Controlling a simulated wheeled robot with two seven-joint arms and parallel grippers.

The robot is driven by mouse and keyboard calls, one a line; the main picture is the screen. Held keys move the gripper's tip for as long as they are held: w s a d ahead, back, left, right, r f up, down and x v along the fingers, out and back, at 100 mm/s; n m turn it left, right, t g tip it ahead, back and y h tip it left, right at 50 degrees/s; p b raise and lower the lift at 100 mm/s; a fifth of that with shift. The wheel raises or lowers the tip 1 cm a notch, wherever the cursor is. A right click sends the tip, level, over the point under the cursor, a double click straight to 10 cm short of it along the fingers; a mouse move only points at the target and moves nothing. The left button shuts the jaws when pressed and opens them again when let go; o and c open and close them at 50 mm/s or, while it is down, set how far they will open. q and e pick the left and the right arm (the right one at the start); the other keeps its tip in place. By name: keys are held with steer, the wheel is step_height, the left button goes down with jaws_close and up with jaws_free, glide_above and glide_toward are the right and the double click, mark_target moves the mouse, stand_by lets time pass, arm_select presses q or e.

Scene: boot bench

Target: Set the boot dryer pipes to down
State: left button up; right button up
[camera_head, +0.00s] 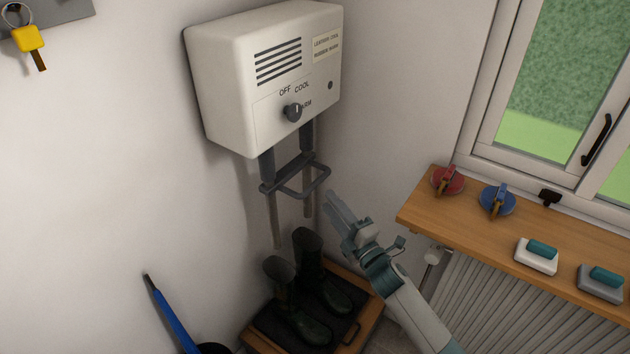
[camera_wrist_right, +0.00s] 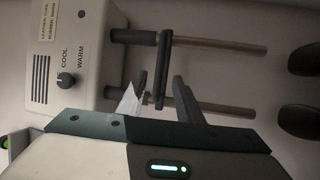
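The white boot dryer (camera_head: 265,75) hangs on the wall. It also shows sideways in the wrist view (camera_wrist_right: 85,50). Its two pipes (camera_head: 274,220) have dark upper sleeves and metal tubes, and hang below the box towards the boots; they also show in the wrist view (camera_wrist_right: 215,43). A dark U-shaped handle (camera_head: 318,186) joins them and sticks out in front. My right gripper (camera_head: 335,204) is open just below and right of the handle. In the wrist view its fingers (camera_wrist_right: 158,100) stand apart, with the handle seen between them; contact is unclear. My left gripper is not in view.
Dark boots (camera_head: 322,285) stand on a tray (camera_head: 372,312) under the pipes. A wooden sill (camera_head: 425,215) with brushes and round tins is at the right, above a radiator (camera_head: 480,300). The dryer's knob (camera_head: 292,112) is on its front. A blue-handled item (camera_head: 172,315) leans at lower left.

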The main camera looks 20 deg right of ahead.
mark_target(315, 182)
steer(key=p+x, duration=0.1)
steer(key=x, duration=0.7)
steer(key=shift+w+a+p, duration=0.15)
steer(key=shift+w+p, duration=0.25)
jaws_close()
